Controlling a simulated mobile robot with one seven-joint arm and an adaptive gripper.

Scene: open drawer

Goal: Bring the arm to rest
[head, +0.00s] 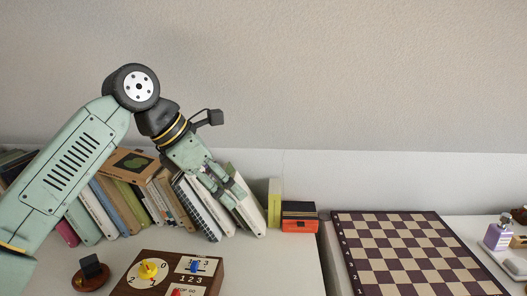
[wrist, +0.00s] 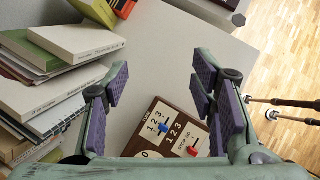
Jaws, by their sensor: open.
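My gripper (head: 224,192) hangs from my raised arm in the head view, in front of a row of leaning books (head: 135,195). In the wrist view my gripper (wrist: 160,88) shows two purple-padded fingers spread apart, with nothing between them. Below and beyond the fingers lies a brown wooden game board (wrist: 172,131) with white number panels and blue and red pieces. The game board (head: 150,285) also shows at the bottom of the head view, with a yellow piece on it. Part of the board is hidden by my gripper in the wrist view.
A checkered board (head: 415,250) lies on the right surface, with a purple bottle (head: 497,233) beside it. An orange and black box (head: 299,217) stands right of the books. A small dark object on a round wooden base (head: 91,272) sits front left. The white top (head: 270,265) is clear right of the game board.

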